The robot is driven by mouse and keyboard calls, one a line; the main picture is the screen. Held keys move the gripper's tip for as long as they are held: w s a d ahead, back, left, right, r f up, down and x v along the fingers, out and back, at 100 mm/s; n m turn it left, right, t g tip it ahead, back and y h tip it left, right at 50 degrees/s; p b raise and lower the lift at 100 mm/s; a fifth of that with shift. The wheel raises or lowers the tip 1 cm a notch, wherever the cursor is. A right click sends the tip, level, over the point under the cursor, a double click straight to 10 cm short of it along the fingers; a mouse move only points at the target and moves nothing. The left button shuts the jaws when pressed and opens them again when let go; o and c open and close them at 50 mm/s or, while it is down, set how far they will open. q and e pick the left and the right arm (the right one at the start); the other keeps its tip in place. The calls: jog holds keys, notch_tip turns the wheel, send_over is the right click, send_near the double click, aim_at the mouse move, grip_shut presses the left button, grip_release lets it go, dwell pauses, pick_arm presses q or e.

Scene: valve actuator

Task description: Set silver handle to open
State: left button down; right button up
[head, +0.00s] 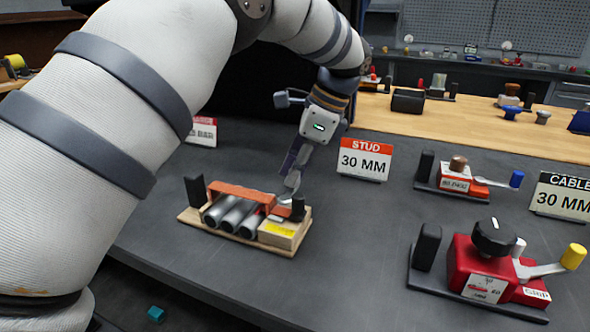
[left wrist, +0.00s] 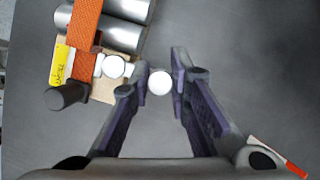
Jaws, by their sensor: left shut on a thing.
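The silver handle (head: 286,199) sits at the right end of a small wooden-based fixture (head: 195,218) with several grey cylinders under an orange strap. In the left wrist view its round pale knob (left wrist: 160,83) lies between my fingertips, just off the fixture's edge, and a pale round pivot (left wrist: 113,67) shows beside it. My left gripper (head: 293,180) points down at the handle from above and is shut on its knob. It also shows in the left wrist view (left wrist: 162,75). A finger hides part of the handle's arm. My right gripper is not in view.
A "STUD 30 MM" sign (head: 364,160) stands behind and right of the fixture. Two red valve units, one small (head: 457,182) and one larger (head: 480,268), stand at the right with a "CABLE 30 MM" sign (head: 562,196). The dark table between is clear.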

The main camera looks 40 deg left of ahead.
pick_arm(q)
jog(key=c, duration=1.5)
grip_release()
jog(key=v, duration=1.2)
jog(key=shift+a, duration=0.15)
